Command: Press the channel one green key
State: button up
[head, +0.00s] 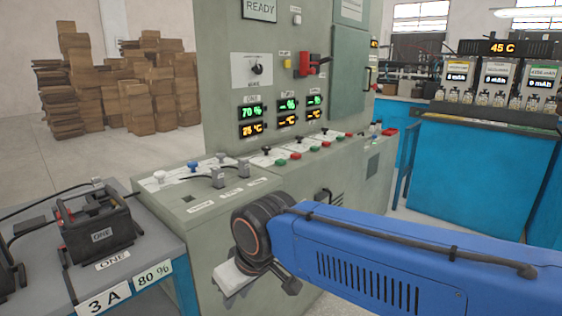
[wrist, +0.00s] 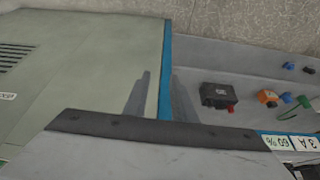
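The green key of channel one (head: 281,162) is a small key on the sloped front of the grey-green cabinet (head: 219,85). A red key (head: 296,155) sits beside it and a black knob (head: 266,150) behind it. My blue arm crosses the lower right of the head view, and its end is in front of the cabinet, below and apart from the key. My gripper (wrist: 161,85) shows in the wrist view as two grey fingers with a gap between them, with nothing held. The wrist view does not show the green key.
The display marked ONE (head: 252,111) reads 70 %. Several other keys and knobs line the slope. A grey bench with a battery unit (head: 98,234) stands at left, also seen in the wrist view (wrist: 219,96). A blue bench (head: 468,184) stands at right.

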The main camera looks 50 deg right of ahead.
grip_shut()
dwell(1.4)
